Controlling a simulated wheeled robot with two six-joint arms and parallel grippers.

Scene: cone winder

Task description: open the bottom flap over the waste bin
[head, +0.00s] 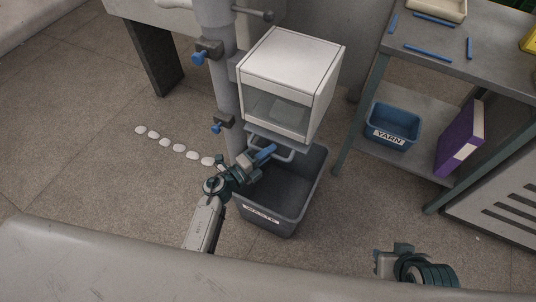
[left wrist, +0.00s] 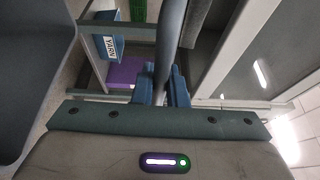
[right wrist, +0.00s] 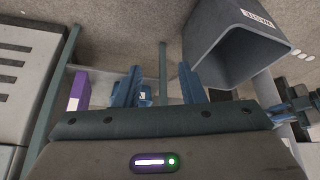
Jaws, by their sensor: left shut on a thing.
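The white box (head: 290,75) with a clear front is mounted on the grey post. At its underside is the grey bottom flap (head: 272,138), with a bar handle (head: 287,156) below it. How far the flap is tilted I cannot tell. My left gripper (head: 266,152) is shut on the handle; the left wrist view shows the grey bar (left wrist: 172,40) between its blue fingers. The dark waste bin (head: 267,215) stands on the floor under the box. My right gripper is open and empty in the right wrist view (right wrist: 160,88); that view also shows the bin (right wrist: 235,50).
Right of the box is a table (head: 465,55) with blue sticks; its lower shelf holds a blue yarn bin (head: 393,128) and a purple binder (head: 460,138). The post (head: 220,80) with blue-knobbed clamps stands left of the box. Several white discs (head: 179,147) lie on the floor at left.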

